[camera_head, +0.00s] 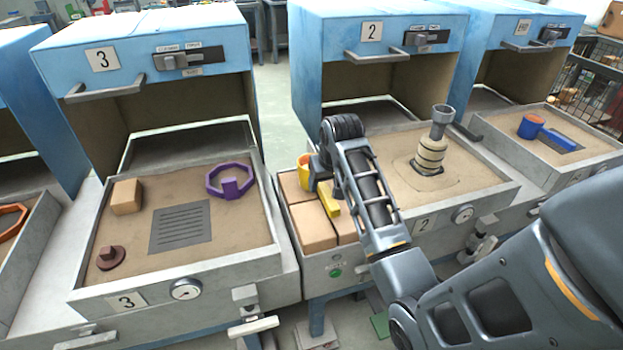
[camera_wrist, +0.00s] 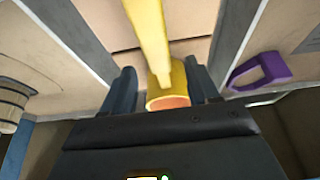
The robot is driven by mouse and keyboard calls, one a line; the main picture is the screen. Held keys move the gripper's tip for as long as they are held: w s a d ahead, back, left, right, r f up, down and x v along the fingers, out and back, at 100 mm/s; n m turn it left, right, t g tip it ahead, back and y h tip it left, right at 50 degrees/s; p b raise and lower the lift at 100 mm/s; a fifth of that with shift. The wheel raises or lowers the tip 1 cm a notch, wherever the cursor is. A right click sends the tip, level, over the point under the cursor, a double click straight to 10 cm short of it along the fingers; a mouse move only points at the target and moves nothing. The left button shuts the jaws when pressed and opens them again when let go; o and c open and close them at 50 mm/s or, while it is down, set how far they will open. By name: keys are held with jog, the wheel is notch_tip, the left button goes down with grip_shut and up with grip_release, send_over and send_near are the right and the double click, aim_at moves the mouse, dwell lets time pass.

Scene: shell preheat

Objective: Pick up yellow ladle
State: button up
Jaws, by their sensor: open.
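The yellow ladle (camera_head: 329,199) lies at the tray of station 2, over tan blocks at its left end. Its cup shows left of my gripper (camera_head: 318,166), and part of its handle shows below. My arm hides the rest. In the wrist view, the ladle (camera_wrist: 151,38) runs from the top edge down to its cup, which has an orange-brown inside. The cup sits between the two dark fingers of my gripper (camera_wrist: 162,82), which are apart. I cannot tell whether either finger touches it.
A ribbed tan cylinder (camera_head: 430,154) stands in the sand right of my arm. The station 3 tray (camera_head: 190,270) on the left holds a purple ring (camera_head: 232,186), a tan block (camera_head: 127,196) and a brown knob (camera_head: 110,257). A blue ladle-like piece (camera_head: 550,136) lies at the right. Blue hoods rise behind.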

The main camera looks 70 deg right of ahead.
jog(key=x, duration=0.6)
jog(key=shift+f, duration=0.25)
jog(key=shift+c, duration=0.3)
jog(key=shift+r, duration=0.1)
grip_shut()
